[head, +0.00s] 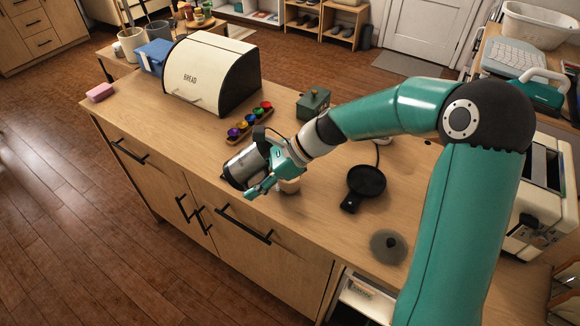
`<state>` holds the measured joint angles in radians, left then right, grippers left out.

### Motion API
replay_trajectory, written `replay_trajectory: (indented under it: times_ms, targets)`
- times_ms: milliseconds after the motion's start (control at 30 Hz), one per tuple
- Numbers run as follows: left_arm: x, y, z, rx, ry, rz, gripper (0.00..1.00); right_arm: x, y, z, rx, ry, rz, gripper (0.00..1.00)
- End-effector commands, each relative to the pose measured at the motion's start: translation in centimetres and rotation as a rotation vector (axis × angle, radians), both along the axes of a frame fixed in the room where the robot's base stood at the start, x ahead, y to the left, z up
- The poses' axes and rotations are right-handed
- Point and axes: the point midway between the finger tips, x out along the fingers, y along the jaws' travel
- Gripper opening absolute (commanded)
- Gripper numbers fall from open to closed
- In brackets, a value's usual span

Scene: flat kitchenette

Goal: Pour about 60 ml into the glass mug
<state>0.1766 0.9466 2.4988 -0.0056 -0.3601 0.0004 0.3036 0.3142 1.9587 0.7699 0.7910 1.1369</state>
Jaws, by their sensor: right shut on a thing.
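My right gripper (268,172) is above the wooden counter, shut on a silver metal pot (241,169) with dark trim and a black handle. The pot is tilted well over on its side, its dark end pointing left and down toward the counter's front edge. A small pale cup (290,186) stands on the counter just right of the gripper, partly hidden by it. I cannot make out the glass mug or any liquid. My left gripper is not in view.
A cream bread box (195,75) stands at the back left, with a tray of colourful pods (234,133) before it. A green box (313,104), a black pan (368,182) and a grey lid (388,247) lie to the right.

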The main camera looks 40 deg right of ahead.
Motion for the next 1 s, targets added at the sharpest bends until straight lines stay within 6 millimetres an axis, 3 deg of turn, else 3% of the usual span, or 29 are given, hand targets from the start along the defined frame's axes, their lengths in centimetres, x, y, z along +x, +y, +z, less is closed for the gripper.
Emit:
replay_trajectory:
  times_ms: [567,633,1000]
  targets:
    - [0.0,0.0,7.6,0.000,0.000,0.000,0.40,0.2,0.3,0.3,-0.191,0.091,0.005,0.00]
    - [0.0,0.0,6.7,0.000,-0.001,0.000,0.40,0.3,0.6,-0.4,-0.221,0.104,0.009,0.00]
    - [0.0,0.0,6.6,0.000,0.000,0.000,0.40,1.0,1.7,-0.5,-0.376,0.178,0.010,0.00]
